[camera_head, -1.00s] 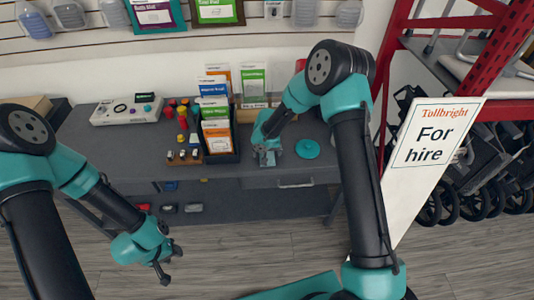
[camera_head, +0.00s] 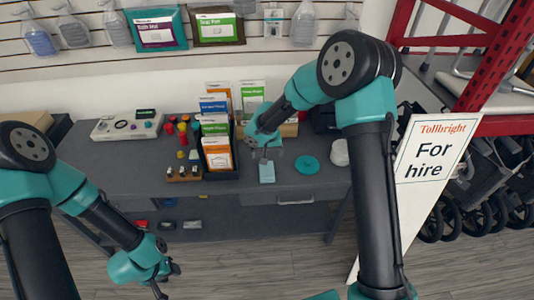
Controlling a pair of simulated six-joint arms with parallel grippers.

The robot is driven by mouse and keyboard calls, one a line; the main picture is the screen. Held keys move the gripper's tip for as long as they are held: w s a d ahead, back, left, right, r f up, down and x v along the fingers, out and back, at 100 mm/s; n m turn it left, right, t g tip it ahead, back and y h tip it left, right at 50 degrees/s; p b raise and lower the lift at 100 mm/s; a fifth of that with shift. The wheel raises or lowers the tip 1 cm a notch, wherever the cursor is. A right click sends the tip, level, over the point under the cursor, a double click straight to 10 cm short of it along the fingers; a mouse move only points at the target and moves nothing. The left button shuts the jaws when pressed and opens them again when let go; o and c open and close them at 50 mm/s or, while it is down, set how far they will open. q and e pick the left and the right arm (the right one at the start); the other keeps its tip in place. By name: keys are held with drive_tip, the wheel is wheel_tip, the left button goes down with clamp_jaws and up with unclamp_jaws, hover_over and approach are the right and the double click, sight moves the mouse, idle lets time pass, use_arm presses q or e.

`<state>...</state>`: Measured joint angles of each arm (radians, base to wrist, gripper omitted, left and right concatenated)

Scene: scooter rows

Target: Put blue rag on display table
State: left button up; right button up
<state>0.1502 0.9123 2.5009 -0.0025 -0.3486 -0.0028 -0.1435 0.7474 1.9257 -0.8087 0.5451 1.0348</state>
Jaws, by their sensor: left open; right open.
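A small light-blue folded piece, which looks like the blue rag (camera_head: 267,173), lies flat on the grey display table (camera_head: 330,179) near its front edge. My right gripper (camera_head: 265,154) is open and empty just behind and above the rag, apart from it as far as I can tell. My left gripper (camera_head: 167,281) is open and empty, low in front of the table at the lower left.
A brochure rack (camera_head: 222,172) stands left of the rag. A teal disc (camera_head: 307,165) and a white round item (camera_head: 340,152) lie to the right. A control box (camera_head: 127,126) sits at the table's left. A "For hire" sign (camera_head: 435,155) stands at right.

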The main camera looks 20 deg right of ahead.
sight(272, 175)
idle(0.3)
drive_tip(key=s+d+f+y, duration=0.1)
drive_tip(key=s+f, duration=0.5)
drive_tip(key=s, duration=0.3)
drive_tip(key=s+d+f+y, duration=0.1)
drive_tip(key=s+f, duration=0.4)
drive_tip(key=s, duration=0.5)
drive_tip(key=s+d+f+y, duration=0.1)
drive_tip(key=s+f+y, duration=0.1)
drive_tip(key=s+f, duration=0.4)
drive_tip(key=s, duration=0.3)
drive_tip(key=shift+s+d+f+g, duration=0.3)
drive_tip(key=shift+d, duration=0.05)
